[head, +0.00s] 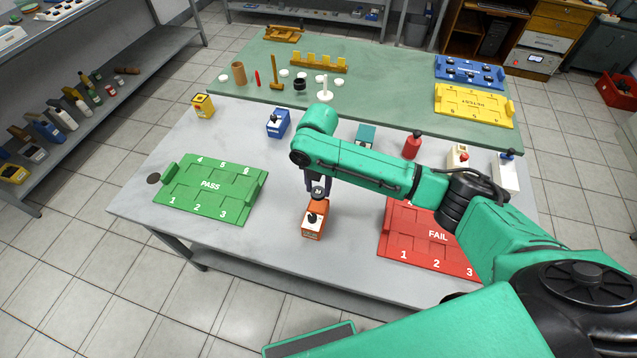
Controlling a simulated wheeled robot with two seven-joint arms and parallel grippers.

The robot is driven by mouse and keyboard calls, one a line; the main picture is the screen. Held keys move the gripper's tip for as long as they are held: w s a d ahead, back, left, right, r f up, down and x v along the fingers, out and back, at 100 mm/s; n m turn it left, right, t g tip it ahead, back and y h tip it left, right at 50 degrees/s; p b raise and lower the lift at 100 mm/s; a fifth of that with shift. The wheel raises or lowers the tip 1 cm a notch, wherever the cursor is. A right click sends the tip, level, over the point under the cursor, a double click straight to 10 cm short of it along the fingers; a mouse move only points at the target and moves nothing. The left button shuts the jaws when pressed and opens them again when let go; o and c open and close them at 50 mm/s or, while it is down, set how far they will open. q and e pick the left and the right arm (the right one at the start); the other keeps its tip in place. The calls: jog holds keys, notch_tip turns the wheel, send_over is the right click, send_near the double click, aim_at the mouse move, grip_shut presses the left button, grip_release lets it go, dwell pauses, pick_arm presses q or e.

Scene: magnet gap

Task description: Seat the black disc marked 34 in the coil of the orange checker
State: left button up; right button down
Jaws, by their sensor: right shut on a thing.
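The orange checker (312,232) stands on the front part of the grey table, with a dark round part, which looks like its coil, on its top. My right gripper (319,187) points down just behind and above the checker, at the end of the green arm coming in from the right. It is shut on a small dark disc (318,193) with a pale mark on its face. The mark is too small to read surely as 34. The disc appears apart from the coil, though its exact height is hard to judge. My left gripper is not in view.
A green PASS tray (210,207) lies left of the checker, a red FAIL tray (402,241) right of it. Blue (278,122), yellow (203,106) and white (459,158) devices stand behind. My right arm crosses over the table's right side. Table between PASS tray and checker is clear.

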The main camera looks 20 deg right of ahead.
aim_at(318, 205)
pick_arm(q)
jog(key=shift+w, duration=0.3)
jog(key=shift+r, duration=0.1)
pick_arm(e)
jog(key=shift+w+r+p, duration=0.1)
jog(key=shift+r+p, duration=0.1)
jog(key=shift+p, duration=0.3)
notch_tip(318, 205, down, 2)
jog(key=shift+f+b, duration=0.1)
jog(key=shift+b, duration=0.65)
jog(key=shift+f+b, duration=1.05)
jog(key=shift+f, duration=0.75)
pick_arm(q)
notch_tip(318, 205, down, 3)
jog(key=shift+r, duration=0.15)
pick_arm(e)
jog(key=shift+f, duration=0.1)
jog(key=shift+f, duration=0.15)
